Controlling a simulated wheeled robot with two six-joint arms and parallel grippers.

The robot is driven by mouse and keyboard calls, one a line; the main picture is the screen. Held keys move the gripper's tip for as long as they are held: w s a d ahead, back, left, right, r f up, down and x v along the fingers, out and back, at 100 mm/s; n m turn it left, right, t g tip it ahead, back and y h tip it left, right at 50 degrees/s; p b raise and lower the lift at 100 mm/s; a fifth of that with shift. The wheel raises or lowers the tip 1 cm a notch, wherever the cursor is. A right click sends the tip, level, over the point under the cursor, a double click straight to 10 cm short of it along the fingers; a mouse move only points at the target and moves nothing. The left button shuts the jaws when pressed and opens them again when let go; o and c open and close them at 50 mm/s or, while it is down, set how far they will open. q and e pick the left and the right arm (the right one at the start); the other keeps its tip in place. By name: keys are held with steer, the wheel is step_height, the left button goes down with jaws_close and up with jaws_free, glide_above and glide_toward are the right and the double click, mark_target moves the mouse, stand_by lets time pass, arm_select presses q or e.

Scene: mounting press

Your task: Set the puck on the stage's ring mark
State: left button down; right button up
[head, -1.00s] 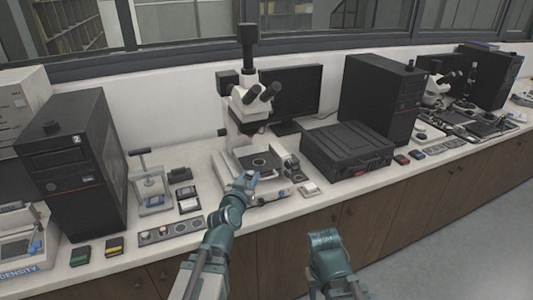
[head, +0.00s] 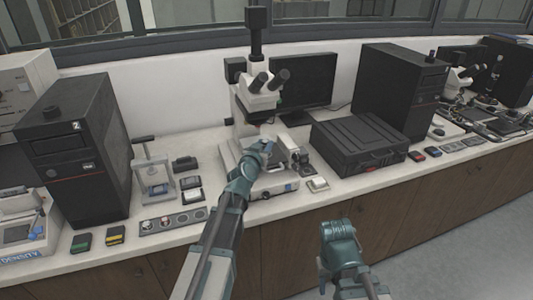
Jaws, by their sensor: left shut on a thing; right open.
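The microscope (head: 252,95) stands at the back of the bench, and its flat stage (head: 232,153) lies under the objective. My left gripper (head: 264,148) is over the stage, below the microscope head, shut on the puck. The puck is too small and covered by the fingers to make out. The ring mark is hidden behind the gripper, so I cannot tell whether the puck touches the stage. My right gripper (head: 324,272) is open and empty in front of the bench, low and away from the stage.
A strip with several round wells (head: 173,221) lies left of my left arm. A small hand press (head: 157,178) stands behind it. A black case (head: 358,143) is right of the microscope, with a monitor (head: 305,83) behind. Little bench is free around the stage.

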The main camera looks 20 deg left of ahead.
arm_select(q)
steer(key=shift+f+b, duration=1.9)
steer(key=shift+r, duration=0.15)
arm_select(e)
steer(key=f, duration=0.3)
steer(key=shift+w+d+f, duration=0.1)
steer(key=shift+d+f, duration=0.15)
steer(key=shift+d, duration=0.15)
arm_select(q)
steer(key=c, duration=0.6)
jaws_free()
arm_select(e)
steer(key=shift+f, duration=0.15)
arm_select(q)
steer(key=shift+o, duration=0.2)
